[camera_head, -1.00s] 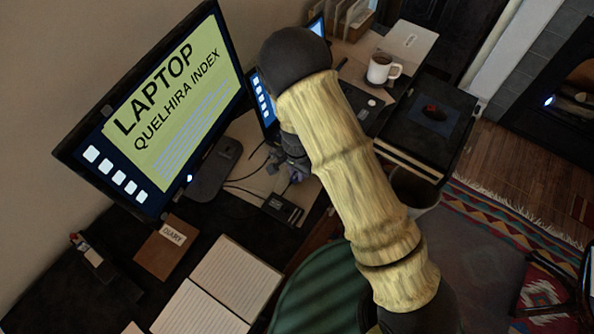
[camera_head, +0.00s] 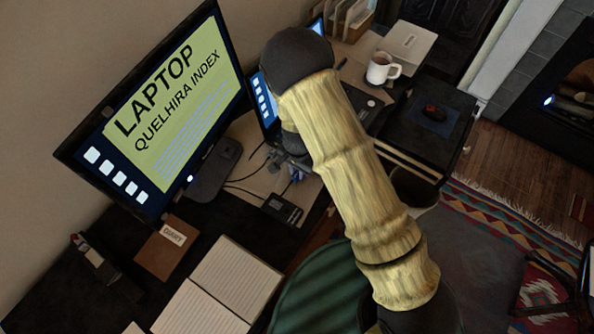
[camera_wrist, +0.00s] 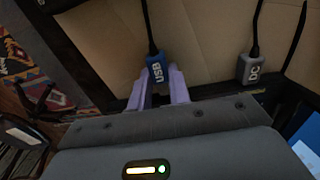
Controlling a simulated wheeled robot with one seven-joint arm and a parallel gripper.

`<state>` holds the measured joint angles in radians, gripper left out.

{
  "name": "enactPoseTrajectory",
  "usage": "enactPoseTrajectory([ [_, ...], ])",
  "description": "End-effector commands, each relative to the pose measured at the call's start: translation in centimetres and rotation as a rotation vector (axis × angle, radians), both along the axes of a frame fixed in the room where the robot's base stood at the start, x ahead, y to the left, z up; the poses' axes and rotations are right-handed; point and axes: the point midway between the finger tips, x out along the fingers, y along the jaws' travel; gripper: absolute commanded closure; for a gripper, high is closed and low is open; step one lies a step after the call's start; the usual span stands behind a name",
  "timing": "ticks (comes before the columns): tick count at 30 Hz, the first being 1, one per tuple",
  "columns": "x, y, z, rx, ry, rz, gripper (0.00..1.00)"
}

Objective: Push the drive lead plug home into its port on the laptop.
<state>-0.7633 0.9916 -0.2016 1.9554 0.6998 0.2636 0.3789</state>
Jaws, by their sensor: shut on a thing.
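In the wrist view, a blue plug marked USB (camera_wrist: 156,72) on a black lead sits between the pale purple fingers of my gripper (camera_wrist: 160,88), which is shut on it. In the head view my gripper (camera_head: 291,168) is beside the laptop's near left side, above the desk, partly behind my arm. The laptop (camera_head: 368,101) stands open, its blue screen (camera_head: 263,97) partly hidden by my arm. The port and any contact between plug and laptop are hidden. A grey plug marked DC (camera_wrist: 252,66) lies to the right of the USB plug.
A small black box (camera_head: 282,208) with leads lies on the tan mat near my gripper. A large monitor (camera_head: 165,110) stands to the left, and a white mug (camera_head: 379,69) stands beyond the laptop. An open notebook (camera_head: 235,277) lies in front.

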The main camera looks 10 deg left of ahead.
Motion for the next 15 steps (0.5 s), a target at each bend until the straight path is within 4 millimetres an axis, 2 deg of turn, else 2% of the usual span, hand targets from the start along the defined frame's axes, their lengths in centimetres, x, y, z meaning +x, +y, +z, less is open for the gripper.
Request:
enactPoseTrajectory([
  [15,0.93,-0.38,0.0,-0.001,0.0,0.001,1.0],
])
